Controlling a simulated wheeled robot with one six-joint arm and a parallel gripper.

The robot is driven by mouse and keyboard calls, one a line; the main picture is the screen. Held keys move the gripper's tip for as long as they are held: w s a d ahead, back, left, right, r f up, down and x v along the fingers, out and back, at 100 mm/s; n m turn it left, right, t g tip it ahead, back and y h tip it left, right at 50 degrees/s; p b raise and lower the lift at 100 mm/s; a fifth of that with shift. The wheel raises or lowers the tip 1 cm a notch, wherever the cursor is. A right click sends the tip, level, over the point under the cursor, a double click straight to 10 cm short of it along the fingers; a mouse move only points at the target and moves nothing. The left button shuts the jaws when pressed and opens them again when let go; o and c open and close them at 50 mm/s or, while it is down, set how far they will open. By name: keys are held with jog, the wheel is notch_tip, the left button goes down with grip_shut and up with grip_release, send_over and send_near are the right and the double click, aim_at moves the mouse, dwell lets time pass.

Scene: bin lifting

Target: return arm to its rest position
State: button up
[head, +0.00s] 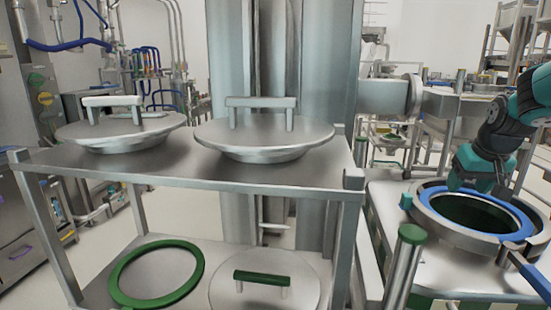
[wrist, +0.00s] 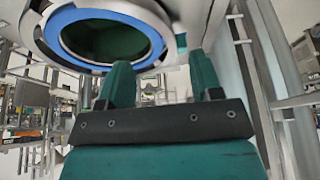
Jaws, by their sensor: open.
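My gripper (head: 476,183) is at the right of the head view, at the end of my teal and black arm. It appears above the far rim of a round steel bin with a blue ring (head: 432,203) and a dark, hollow opening. In the wrist view my gripper (wrist: 161,76) shows two teal fingers spread apart, with nothing between them. The same blue-ringed bin (wrist: 75,14) is at the upper left there, beyond the fingers. Whether a finger touches the rim cannot be told.
A steel rack (head: 190,172) stands at left, with two handled lids, a left lid (head: 150,126) and a right lid (head: 265,136), on top. Its lower shelf holds a green ring (head: 118,274) and a green-handled lid (head: 262,297). A green-capped post (head: 411,235) stands before the bin.

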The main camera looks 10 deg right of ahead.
jog(key=s+a+n+g+y, duration=0.1)
jog(key=s+a+n+y, duration=0.2)
jog(key=a, duration=0.9)
jog(key=s+a+n+y, duration=0.1)
jog(key=s+a+n, duration=0.3)
jog(key=a, duration=0.8)
jog(key=s+a+n+g, duration=0.1)
jog(key=s+a, duration=0.4)
jog(key=s, duration=0.3)
jog(key=s+a+f+n+g+y, duration=0.1)
jog(key=s+a+n+g, duration=0.1)
jog(key=s+a, duration=0.4)
jog(key=s, duration=0.3)
jog(key=shift+s+a+n, duration=0.15)
jog(key=shift+s+n, duration=0.05)
jog(key=shift+n, duration=0.1)
